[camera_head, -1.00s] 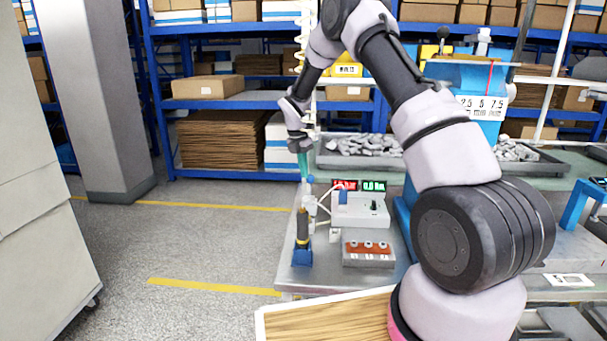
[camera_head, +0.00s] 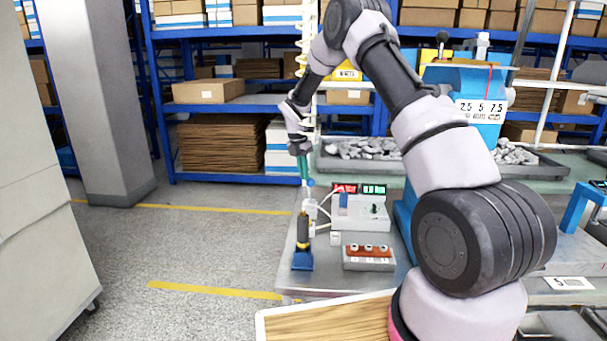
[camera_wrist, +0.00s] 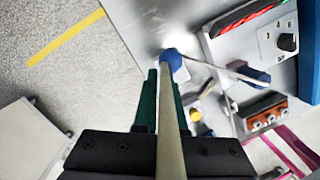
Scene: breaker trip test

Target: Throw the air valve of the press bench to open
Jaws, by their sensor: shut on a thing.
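My gripper (camera_head: 305,172) hangs over the left end of the grey bench, fingers pointing down. In the wrist view its green fingers (camera_wrist: 161,105) are closed on a pale rod (camera_wrist: 169,130) that has a blue end (camera_wrist: 171,60). The blue end also shows by the fingertips in the head view (camera_head: 310,182). I cannot tell whether this rod is the air valve's handle. Below it stands a small white fitting (camera_head: 310,207) with pale tubes. A white control box (camera_head: 362,222) with a blue part, a knob and red and green displays stands to the right. No valve label is readable.
A black and yellow tool (camera_head: 303,232) stands in a blue holder (camera_head: 302,261) at the bench's left edge. A block with orange top (camera_head: 368,264) lies in front of the box. A tray of grey pieces (camera_head: 360,160) stands behind. Open floor lies left.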

